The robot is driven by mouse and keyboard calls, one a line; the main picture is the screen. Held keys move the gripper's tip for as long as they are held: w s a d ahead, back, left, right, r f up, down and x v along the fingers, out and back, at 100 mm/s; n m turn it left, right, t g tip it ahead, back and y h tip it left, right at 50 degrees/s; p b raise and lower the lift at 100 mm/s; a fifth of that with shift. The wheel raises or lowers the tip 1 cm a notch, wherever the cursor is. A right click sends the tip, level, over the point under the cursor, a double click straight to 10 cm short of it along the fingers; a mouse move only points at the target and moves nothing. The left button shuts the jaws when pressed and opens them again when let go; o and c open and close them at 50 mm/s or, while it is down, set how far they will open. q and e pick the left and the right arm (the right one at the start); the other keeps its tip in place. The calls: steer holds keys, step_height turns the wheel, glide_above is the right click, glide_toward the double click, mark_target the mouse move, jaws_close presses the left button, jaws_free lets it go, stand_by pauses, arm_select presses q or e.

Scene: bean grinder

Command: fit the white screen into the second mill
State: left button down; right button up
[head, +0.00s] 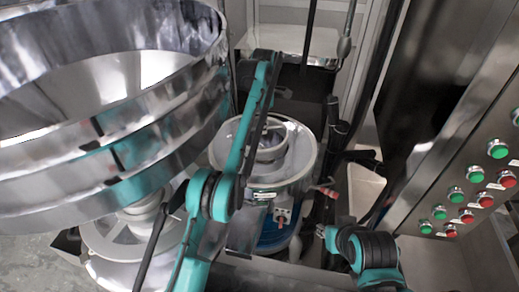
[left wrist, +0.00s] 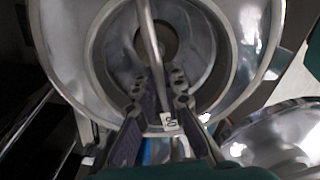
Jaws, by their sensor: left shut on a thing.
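In the head view, the mill (head: 298,176) is a pale round drum with an open round top, a blue part below and a red-handled clamp at its front. My left arm crosses in front of it, and the left fingertips are hard to make out there. In the left wrist view, my left gripper (left wrist: 170,90) is over the open round mill top (left wrist: 92,70). It is shut on the white screen, whose outline I cannot separate from the pale rings around the fingertips. A thin grey bar (left wrist: 148,35) runs down to the fingers.
A large steel bowl stack (head: 110,130) fills the left of the head view. A steel panel with green and red buttons (head: 467,215) stands at the right. A steel bowl (left wrist: 285,135) shows at the lower right of the left wrist view. Free room is tight.

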arm_select(q)
steer(key=shift+w+r, duration=0.1)
steer(key=shift+w, duration=0.05)
step_height(320, 180, down, 6)
steer(key=b, duration=0.4)
steer(key=shift+w+b, duration=0.15)
steer(key=shift+b, duration=0.2)
step_height(320, 180, down, 4)
steer(key=shift+f+b, duration=0.1)
steer(key=shift+b, duration=0.9)
steer(key=shift+f, duration=0.1)
steer(key=c, duration=1.6)
jaws_free()
steer(key=shift+s, duration=0.2)
steer(key=shift+w+a+f, duration=0.1)
steer(key=shift+w+f, duration=0.1)
